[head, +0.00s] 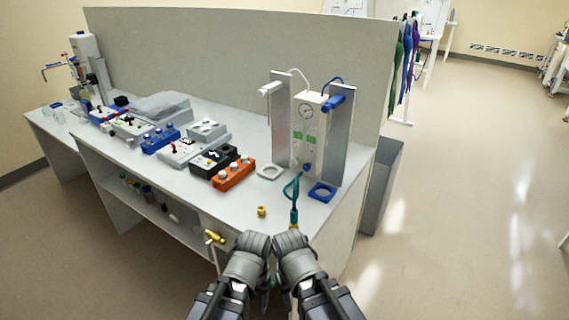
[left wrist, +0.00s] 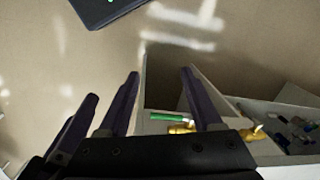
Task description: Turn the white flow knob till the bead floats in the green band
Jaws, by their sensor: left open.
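The flow panel (head: 308,122) stands upright at the right end of the bench, with a round gauge and green bands (head: 311,139) on its front. A small white knob (head: 294,163) appears low on the panel, left of a blue knob (head: 307,168). The bead is too small to make out. My left gripper (head: 257,241) is at the bench's front edge, below and apart from the panel. Its fingers stand apart and empty in the left wrist view (left wrist: 160,76). My right gripper (head: 294,241) is close beside it; its fingertips are hidden.
A teal tool (head: 294,190) stands near the front edge, with a brass fitting (head: 261,211) left of it. Control boxes (head: 233,174) fill the bench's left. A grey bin (head: 382,185) stands right.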

